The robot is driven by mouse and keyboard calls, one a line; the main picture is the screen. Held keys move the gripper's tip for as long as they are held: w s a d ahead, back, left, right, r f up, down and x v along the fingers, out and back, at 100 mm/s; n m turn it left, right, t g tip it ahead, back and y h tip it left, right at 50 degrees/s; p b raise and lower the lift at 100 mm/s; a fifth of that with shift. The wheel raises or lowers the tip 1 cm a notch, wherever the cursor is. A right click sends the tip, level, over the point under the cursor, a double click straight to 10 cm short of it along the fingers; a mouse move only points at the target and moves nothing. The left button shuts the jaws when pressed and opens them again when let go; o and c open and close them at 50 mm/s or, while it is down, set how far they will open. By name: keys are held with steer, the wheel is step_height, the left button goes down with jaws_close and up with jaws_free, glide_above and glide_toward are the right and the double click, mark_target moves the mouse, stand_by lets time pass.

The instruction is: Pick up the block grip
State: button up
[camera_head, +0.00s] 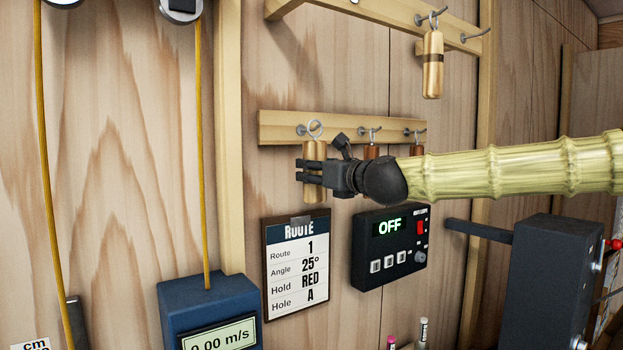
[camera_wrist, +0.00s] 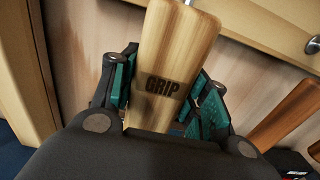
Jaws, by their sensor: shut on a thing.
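The block grip (camera_head: 314,160) is a light wooden block with a metal ring on top. It is at the left hook of the lower wooden rail, and I cannot tell whether the ring still bears on the hook. In the wrist view the block grip (camera_wrist: 178,45) shows the word GRIP on its face and stands between the finger pads. My gripper (camera_head: 313,175) is shut on it from the right side, with dark fingers around its middle. In the wrist view my gripper (camera_wrist: 165,95) has green pads on both sides of the block.
Two darker wooden grips, one of them here (camera_head: 371,151), hang on the same rail (camera_head: 285,122), partly behind my wrist. Another grip (camera_head: 433,65) hangs on the upper rail. Below are a route card (camera_head: 297,265), a control box reading OFF (camera_head: 390,250) and a blue meter (camera_head: 205,300).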

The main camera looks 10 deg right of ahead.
steer(key=b+v, duration=0.1)
steer(key=v, duration=1.5)
steer(key=shift+s+d, duration=0.1)
steer(key=shift+d, duration=0.05)
steer(key=shift+f, duration=0.1)
stand_by(0.3)
